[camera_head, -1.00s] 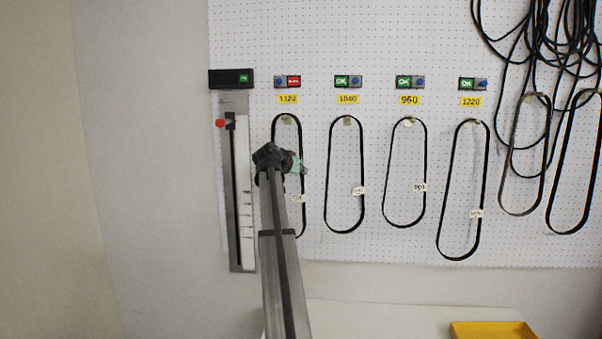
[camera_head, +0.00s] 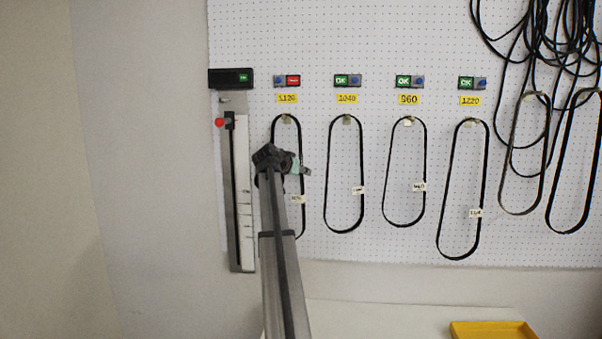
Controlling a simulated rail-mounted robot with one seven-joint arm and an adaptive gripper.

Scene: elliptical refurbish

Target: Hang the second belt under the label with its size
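Several black belts with small white tags hang on the pegboard under yellow size labels. The leftmost belt (camera_head: 303,220) hangs under the label 1120 (camera_head: 287,99), partly hidden behind my arm. Another belt (camera_head: 326,190) hangs under 1040 (camera_head: 347,99), another (camera_head: 425,150) under 960 (camera_head: 408,99), and a longer one (camera_head: 440,220) under 1220 (camera_head: 470,101). The tag prints are too small to read surely. My gripper (camera_head: 297,167) is in front of the leftmost belt, below its hook. Its fingers are mostly hidden by my arm, so I cannot tell its grip.
Above 1120 the indicator (camera_head: 293,81) is red; the other three show green OK. A measuring gauge (camera_head: 243,190) with a red knob stands at left. More belts (camera_head: 548,140) and tangled cables hang at right. A yellow tray (camera_head: 492,331) lies on the white table (camera_head: 390,315).

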